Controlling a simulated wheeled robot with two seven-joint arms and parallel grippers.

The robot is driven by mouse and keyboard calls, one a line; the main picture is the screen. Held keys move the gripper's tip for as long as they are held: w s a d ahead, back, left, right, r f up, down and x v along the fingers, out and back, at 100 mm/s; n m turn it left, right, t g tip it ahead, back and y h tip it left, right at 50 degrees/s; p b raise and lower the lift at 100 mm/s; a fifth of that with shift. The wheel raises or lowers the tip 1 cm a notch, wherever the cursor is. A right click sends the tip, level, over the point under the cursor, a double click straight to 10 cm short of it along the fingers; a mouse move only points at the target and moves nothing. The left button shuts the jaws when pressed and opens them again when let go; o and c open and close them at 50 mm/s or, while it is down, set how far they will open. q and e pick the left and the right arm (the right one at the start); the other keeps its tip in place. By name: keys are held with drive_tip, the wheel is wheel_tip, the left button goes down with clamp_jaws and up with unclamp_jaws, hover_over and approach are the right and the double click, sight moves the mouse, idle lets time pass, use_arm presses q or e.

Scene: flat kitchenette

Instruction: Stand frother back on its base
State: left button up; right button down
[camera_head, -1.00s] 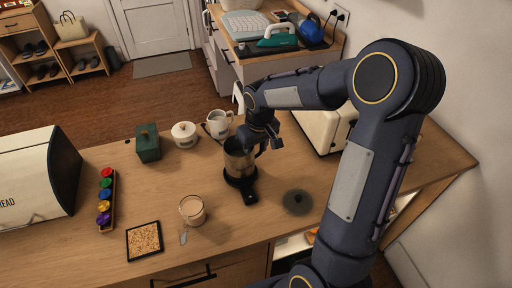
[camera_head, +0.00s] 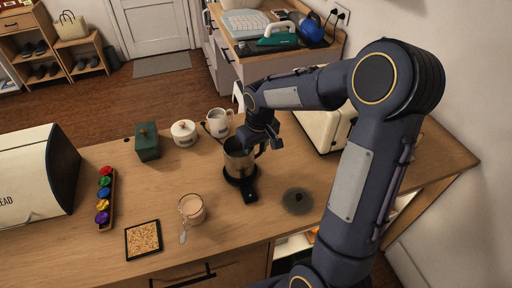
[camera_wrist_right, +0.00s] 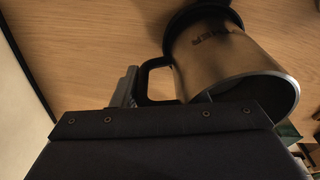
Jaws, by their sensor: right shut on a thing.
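The frother (camera_head: 239,162) is a metal jug with a dark rim and black handle. It stands upright over its black base (camera_head: 249,194) on the counter; I cannot tell whether it is fully seated. My right gripper (camera_head: 264,143) is shut on the handle, at the jug's right side. In the right wrist view the jug (camera_wrist_right: 225,55) shows dark lettering, its open mouth faces the lower right, and the base (camera_wrist_right: 198,14) is at its far end. One finger of the gripper (camera_wrist_right: 125,92) shows beside the handle (camera_wrist_right: 146,83). My left gripper is not in view.
A dark round lid (camera_head: 298,201) lies right of the base. A glass of milky drink (camera_head: 192,209) stands to the left. A white mug (camera_head: 219,122), a lidded pot (camera_head: 184,133) and a green box (camera_head: 147,142) stand behind. A cream appliance (camera_head: 322,128) is behind my right arm.

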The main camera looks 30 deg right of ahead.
drive_tip(key=shift+f, duration=0.2)
drive_tip(key=c, duration=1.1)
unclamp_jaws()
drive_tip(key=shift+r, duration=0.1)
drive_tip(key=shift+r, duration=0.1)
drive_tip(key=r+p, duration=0.2)
drive_tip(key=r, duration=0.1)
drive_tip(key=s+r+p, duration=0.1)
drive_tip(key=r+p, duration=0.2)
drive_tip(key=r, duration=0.1)
drive_tip(key=r+p, duration=0.2)
drive_tip(key=r, duration=0.1)
drive_tip(key=shift+s+r, duration=0.25)
drive_tip(key=shift+r, duration=0.05)
